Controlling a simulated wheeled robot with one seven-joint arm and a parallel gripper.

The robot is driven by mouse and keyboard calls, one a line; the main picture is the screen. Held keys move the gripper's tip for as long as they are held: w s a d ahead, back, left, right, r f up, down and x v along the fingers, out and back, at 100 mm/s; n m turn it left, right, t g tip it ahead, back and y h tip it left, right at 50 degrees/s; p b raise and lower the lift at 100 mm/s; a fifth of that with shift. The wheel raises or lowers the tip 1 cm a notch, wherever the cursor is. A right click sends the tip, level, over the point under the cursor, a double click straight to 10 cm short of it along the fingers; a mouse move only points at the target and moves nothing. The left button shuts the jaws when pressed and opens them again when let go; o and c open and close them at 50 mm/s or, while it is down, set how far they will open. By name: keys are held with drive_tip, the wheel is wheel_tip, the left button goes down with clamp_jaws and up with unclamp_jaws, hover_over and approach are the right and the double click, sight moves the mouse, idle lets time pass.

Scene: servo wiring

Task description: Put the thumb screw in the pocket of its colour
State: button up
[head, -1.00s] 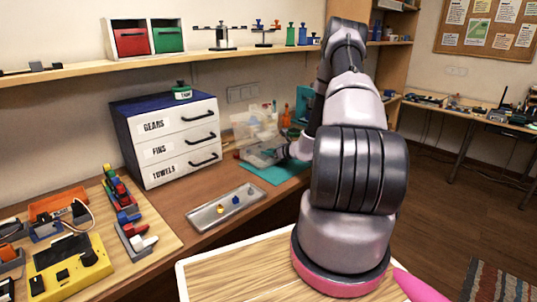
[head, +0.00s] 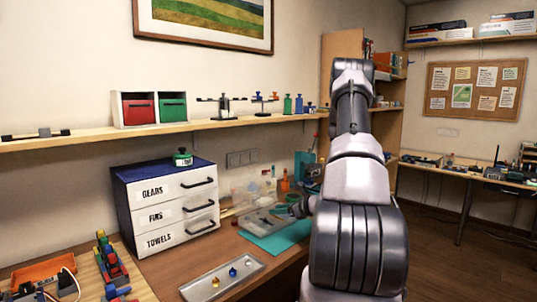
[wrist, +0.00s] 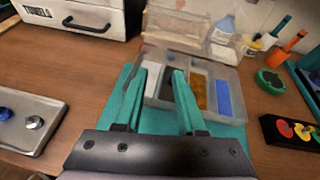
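The sorting box (wrist: 225,121) has a whitish, a dark, an amber and a blue pocket (wrist: 223,98). It stands on a teal mat, and shows in the head view too (head: 262,222). My gripper (wrist: 157,76) has teal fingers, apart and with nothing visible between them, over the near part of the box in the wrist view. In the head view it is small and partly hidden by my arm (head: 298,208). A metal tray (head: 200,294) carries a yellowish thumb screw (head: 215,282), a blue one (head: 232,271) and a silver one (head: 248,262).
The drawer cabinet (head: 170,216) stands left of the box. Bottles (wrist: 222,30), a green round container (wrist: 269,82) and a dark holder with coloured pieces (wrist: 296,132) are around the box. Bare wood lies between tray and mat. A shelf (head: 90,138) runs above.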

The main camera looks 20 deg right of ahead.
drive_tip(key=s+a+r+n+g+y, duration=0.2)
drive_tip(key=s+a+r+n+g, duration=0.25)
drive_tip(key=a+r+n, duration=0.4)
drive_tip(key=s+a+r+n+g+y, duration=0.1)
drive_tip(key=s+a+r+n+g, duration=0.2)
drive_tip(key=s+a+r+n, duration=0.6)
drive_tip(key=s+r+n+t+h, duration=0.2)
drive_tip(key=s+r+n+h, duration=0.5)
drive_tip(key=s+r, duration=0.8)
drive_tip(key=shift+a+r+n, duration=0.4)
drive_tip(key=shift+r+n, duration=0.25)
drive_tip(key=shift+r, duration=0.15)
